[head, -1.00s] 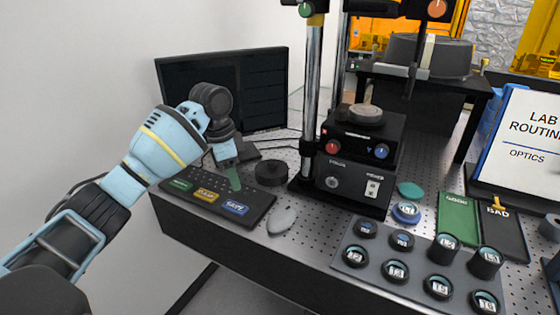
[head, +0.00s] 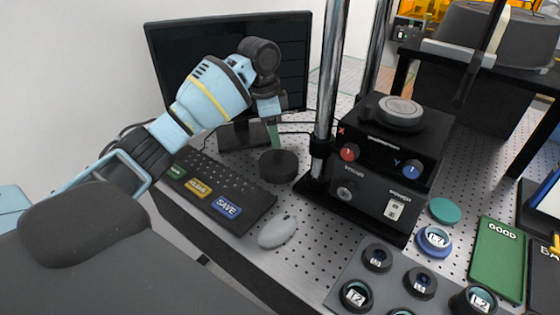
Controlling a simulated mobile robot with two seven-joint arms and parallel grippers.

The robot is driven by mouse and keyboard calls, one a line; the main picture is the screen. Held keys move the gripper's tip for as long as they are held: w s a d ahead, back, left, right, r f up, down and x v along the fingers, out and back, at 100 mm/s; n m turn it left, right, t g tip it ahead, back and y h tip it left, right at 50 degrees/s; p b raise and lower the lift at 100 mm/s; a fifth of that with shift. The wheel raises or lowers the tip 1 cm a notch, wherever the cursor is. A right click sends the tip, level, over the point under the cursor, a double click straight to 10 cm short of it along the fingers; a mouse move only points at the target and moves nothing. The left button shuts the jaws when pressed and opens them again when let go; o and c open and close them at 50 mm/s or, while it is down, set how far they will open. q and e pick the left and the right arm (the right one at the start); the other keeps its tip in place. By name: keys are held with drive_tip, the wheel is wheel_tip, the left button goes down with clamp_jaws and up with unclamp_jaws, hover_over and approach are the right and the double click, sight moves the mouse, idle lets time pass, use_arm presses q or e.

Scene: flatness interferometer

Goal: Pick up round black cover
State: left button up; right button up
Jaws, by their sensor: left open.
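The round black cover (head: 279,167) lies flat on the perforated bench, between the keyboard and the black instrument box. My left gripper (head: 274,142) points down just above the cover's far left part, with its green fingertips close to it. The jaws are open and nothing is seen held in them. I cannot tell whether a fingertip touches the cover. My right gripper is not in view.
A black keyboard (head: 222,191) lies left of the cover and a grey mouse (head: 277,231) in front. The monitor (head: 230,65) stands behind. The instrument box (head: 385,165) with its chrome post (head: 328,80) is close on the right. Lens holders (head: 377,257) sit at front right.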

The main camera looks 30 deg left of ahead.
sight(278, 153)
use_arm(q)
drive_tip(key=shift+w+d+f, duration=0.1)
drive_tip(key=shift+w+f, duration=0.1)
drive_tip(key=shift+f, duration=0.8)
drive_tip(key=shift+w+d+f, duration=0.1)
drive_tip(key=shift+d+f, duration=0.05)
drive_tip(key=shift+f, duration=1.15)
drive_tip(key=shift+w+d+f, duration=0.1)
drive_tip(key=shift+f, duration=1.15)
drive_tip(key=shift+s, duration=0.1)
drive_tip(key=c, duration=1.1)
wheel_tip(278, 153, up, 10)
